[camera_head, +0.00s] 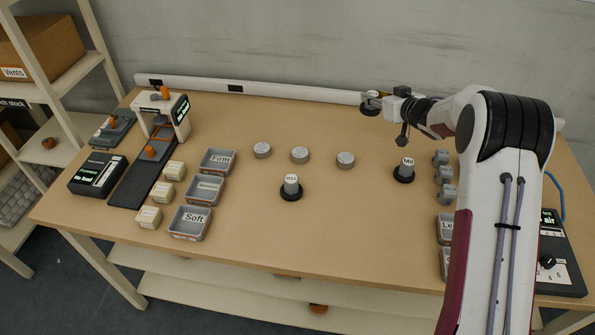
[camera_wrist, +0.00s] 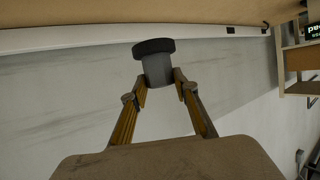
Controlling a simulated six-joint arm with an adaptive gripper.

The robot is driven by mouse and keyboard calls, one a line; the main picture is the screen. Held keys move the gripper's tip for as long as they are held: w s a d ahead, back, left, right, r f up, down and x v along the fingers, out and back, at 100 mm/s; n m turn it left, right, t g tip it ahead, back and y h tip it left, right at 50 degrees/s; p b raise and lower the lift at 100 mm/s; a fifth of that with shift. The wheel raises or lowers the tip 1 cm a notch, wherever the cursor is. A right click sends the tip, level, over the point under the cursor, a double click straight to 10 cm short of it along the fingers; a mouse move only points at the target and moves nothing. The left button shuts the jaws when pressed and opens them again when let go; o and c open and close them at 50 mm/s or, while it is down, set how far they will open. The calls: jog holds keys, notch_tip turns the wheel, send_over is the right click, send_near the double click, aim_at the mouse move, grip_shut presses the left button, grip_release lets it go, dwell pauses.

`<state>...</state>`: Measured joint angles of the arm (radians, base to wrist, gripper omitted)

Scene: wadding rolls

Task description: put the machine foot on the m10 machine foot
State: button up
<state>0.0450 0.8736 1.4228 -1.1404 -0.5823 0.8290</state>
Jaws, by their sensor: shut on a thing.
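My gripper (camera_head: 376,99) is shut on a machine foot, a grey cylinder on a black round base (camera_head: 370,110), near the white rail at the back of the table. In the wrist view the fingers (camera_wrist: 160,86) pinch its grey body (camera_wrist: 157,69), with the black base against the wall behind. Its top label is too small to read. Another foot (camera_head: 291,186) stands upright mid-table; its label looks like M10 or M16, I cannot tell which. A foot marked M8 (camera_head: 405,171) stands to the right, apart from my gripper.
Three grey round pieces (camera_head: 300,155) lie in a row behind the middle foot. Labelled trays (camera_head: 190,222), pale blocks (camera_head: 149,217) and a small press (camera_head: 160,115) are at left. Several grey parts (camera_head: 445,175) stand by my arm. The front middle is clear.

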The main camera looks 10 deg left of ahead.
jog(key=s+a+r+n+y, duration=0.2)
jog(key=s+a+r, duration=0.15)
jog(key=a, duration=0.25)
jog(key=n+g+y, duration=0.4)
jog(key=n+g, duration=0.2)
jog(key=g, duration=0.1)
send_over(296, 181)
jog(key=shift+r, duration=0.4)
notch_tip(296, 181, down, 6)
jog(key=shift+f, duration=0.15)
jog(key=shift+w+f, duration=0.1)
jog(key=shift+f, duration=1.8)
jog(key=shift+f, duration=0.1)
